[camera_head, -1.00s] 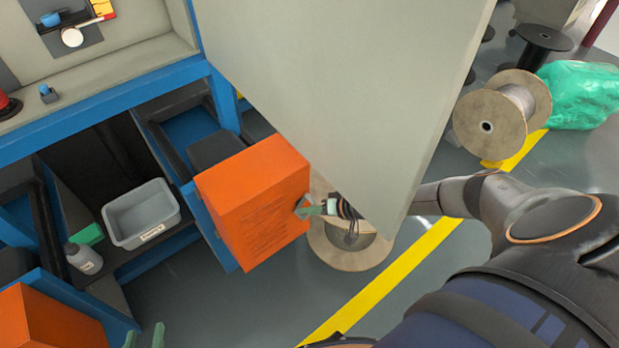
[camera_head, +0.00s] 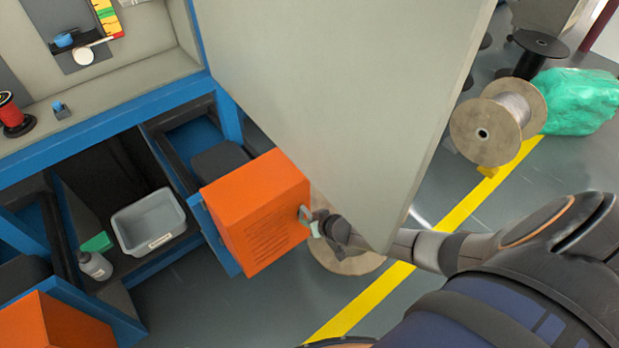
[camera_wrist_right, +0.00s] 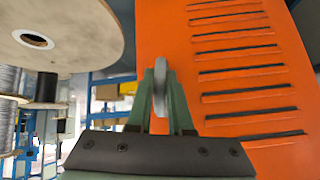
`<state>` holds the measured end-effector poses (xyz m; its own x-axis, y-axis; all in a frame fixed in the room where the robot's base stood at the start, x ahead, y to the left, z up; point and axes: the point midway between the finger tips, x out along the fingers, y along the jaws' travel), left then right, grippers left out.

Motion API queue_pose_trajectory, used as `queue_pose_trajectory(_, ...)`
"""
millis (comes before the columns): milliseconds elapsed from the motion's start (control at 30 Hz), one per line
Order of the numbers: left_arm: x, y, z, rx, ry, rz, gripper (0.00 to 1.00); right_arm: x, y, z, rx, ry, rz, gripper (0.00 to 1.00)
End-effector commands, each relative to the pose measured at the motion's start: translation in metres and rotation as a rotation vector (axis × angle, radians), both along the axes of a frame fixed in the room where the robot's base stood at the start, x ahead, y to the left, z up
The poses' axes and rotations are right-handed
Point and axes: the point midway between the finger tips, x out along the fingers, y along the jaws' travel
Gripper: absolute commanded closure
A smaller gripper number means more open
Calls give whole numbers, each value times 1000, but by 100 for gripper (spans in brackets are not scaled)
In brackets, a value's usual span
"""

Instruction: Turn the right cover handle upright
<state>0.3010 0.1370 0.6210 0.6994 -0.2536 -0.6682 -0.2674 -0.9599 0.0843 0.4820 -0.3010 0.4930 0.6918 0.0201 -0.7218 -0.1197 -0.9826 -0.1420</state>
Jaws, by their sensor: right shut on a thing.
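The right cover (camera_head: 255,215) is an orange, slotted box front on a blue frame, in the middle of the head view. Its slotted face also fills the right of the right wrist view (camera_wrist_right: 245,75). Its handle (camera_wrist_right: 160,85) is a thin grey loop standing between my right fingers. In the head view, my right gripper (camera_head: 312,222) is at the right side of the cover, shut on the handle. In the right wrist view, its green fingers flank the loop (camera_wrist_right: 166,100). The handle's exact tilt is hard to tell. My left gripper is not in view.
A large grey panel (camera_head: 345,90) hangs over the middle, close to my right wrist. A second orange cover (camera_head: 55,325) is at the lower left. A grey bin (camera_head: 150,222) and a bottle (camera_head: 95,265) stand on the shelf. A wooden spool (camera_head: 345,262) is behind my right gripper.

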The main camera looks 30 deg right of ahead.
Motion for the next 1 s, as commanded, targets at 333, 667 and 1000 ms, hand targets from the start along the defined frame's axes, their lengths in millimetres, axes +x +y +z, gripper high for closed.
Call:
queue_pose_trajectory(333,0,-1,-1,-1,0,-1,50,-1,0,-2,-140,-7,-3,100)
queue_pose_trajectory(667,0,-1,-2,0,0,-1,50,0,-2,-1,-175,-11,-2,100)
queue_pose_trajectory(1000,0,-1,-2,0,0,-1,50,0,-2,-1,-177,-12,-2,74)
